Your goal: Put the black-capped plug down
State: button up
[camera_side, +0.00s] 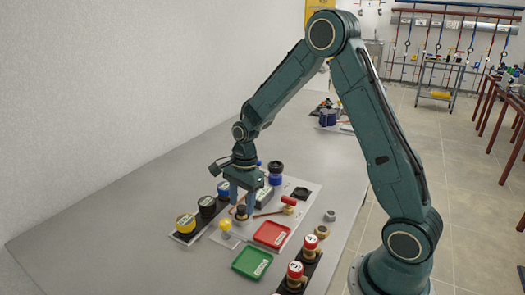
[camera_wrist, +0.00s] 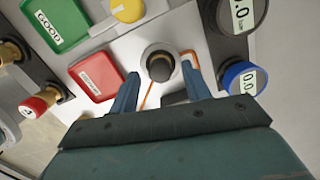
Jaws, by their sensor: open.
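The black-capped plug (camera_wrist: 160,66) stands upright between the fingers of my gripper (camera_wrist: 160,72) in the wrist view, on or in a round pale seat on the white board. In the side view the plug (camera_side: 241,212) shows its black cap and a brass-coloured lower part just under my gripper (camera_side: 240,203), which points down. My blue fingers are spread on either side of the plug, with a gap visible on at least one side. The underside of the plug is hidden.
A red tray (camera_side: 272,234) and a green tray (camera_side: 251,262) lie in front. A yellow-topped part (camera_side: 226,226) is close by. Gauges with yellow (camera_side: 186,224), black (camera_side: 207,206) and blue (camera_side: 224,189) rims line the left. Red-capped valves (camera_side: 296,271) stand near the front edge.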

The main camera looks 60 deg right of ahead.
notch_tip(320, 180, up, 12)
jog(key=d, duration=0.1)
jog(key=shift+s+d+f, duration=0.15)
jog(key=shift+d+f, duration=0.05)
dwell(0.8)
jog(key=s+a+r+n+t+h, duration=0.1)
jog(key=s+a+r+n+t, duration=0.3)
jog(key=s+r+n, duration=0.55)
jog(key=s+a+n+t, duration=0.1)
jog(key=s+a+n, duration=0.2)
jog(key=s+n, duration=0.7)
jog(key=s, duration=0.3)
jog(key=shift+a+n, duration=0.3)
jog(key=shift+n, duration=0.05)
jog(key=shift+w, duration=0.2)
